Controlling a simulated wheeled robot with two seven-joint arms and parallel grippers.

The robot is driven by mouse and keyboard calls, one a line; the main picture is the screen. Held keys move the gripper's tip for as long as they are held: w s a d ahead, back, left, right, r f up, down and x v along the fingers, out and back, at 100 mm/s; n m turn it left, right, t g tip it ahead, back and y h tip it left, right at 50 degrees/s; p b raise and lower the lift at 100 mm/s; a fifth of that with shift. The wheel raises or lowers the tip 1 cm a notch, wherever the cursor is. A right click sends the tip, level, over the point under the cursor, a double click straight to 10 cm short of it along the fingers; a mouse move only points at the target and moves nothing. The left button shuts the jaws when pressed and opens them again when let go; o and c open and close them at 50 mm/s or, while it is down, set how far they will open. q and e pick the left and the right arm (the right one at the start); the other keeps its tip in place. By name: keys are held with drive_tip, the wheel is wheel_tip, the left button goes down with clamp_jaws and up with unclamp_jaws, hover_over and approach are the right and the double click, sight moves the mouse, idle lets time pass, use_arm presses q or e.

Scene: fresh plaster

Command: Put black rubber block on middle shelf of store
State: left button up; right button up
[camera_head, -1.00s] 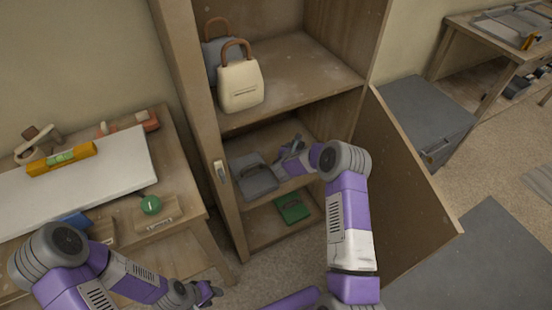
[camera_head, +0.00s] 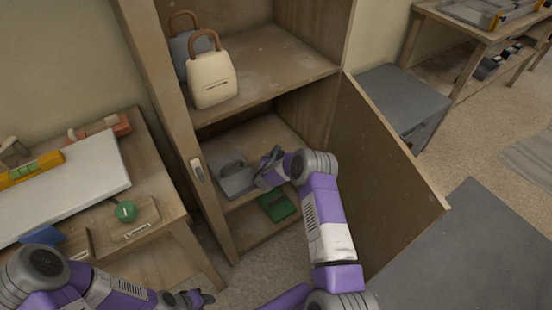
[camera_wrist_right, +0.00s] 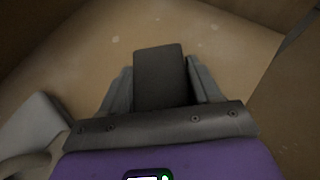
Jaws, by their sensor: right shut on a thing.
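My right gripper (camera_head: 268,165) reaches into the open wooden store, over the right part of its middle shelf (camera_head: 270,135). In the right wrist view the gripper (camera_wrist_right: 160,85) is shut on the black rubber block (camera_wrist_right: 160,72), a dark slab between its two fingers. The pale wooden surface of the shelf (camera_wrist_right: 215,40) shows beyond the block; I cannot tell whether they touch. In the head view the block cannot be made out at the gripper. My left gripper (camera_head: 195,298) is low at the bottom edge, apart from the store; its fingers are too small to judge.
A grey handled object (camera_head: 235,182) lies on the middle shelf, left of my right gripper. A cream bag (camera_head: 213,82) and a grey bag stand on the shelf above. A green object (camera_head: 279,205) lies below. The open door (camera_head: 385,180) stands right of my arm.

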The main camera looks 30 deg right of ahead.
drive_tip(key=o, duration=1.2)
drive_tip(key=shift+f, duration=0.1)
drive_tip(key=shift+r, duration=0.25)
drive_tip(key=p+v, duration=0.4)
drive_tip(key=v, duration=0.8)
drive_tip(key=shift+a+f, duration=0.1)
